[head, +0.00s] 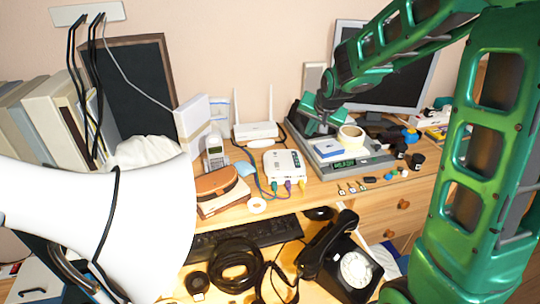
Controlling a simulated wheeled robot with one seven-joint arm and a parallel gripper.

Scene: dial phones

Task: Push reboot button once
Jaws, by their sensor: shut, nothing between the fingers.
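I cannot make out a reboot button or its label at this size. A white box with coloured cables (284,166) lies on the desk, its front edge holding several plugs. Behind it stands a white router with two antennas (256,132). My green arm reaches in from the right and bends down at the back of the desk. My gripper (318,128) is small and partly hidden there, shut and empty, above the back left of a grey device with a green display (346,163). Whether it touches anything is unclear.
A monitor (408,88) stands behind my arm. A tape roll (351,136) and a blue-topped box (328,148) sit on the grey device. A cordless phone (215,153) and brown case (220,187) are left. A black dial phone (345,262) and keyboard (245,236) are lower. A white lamp (150,215) blocks the left.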

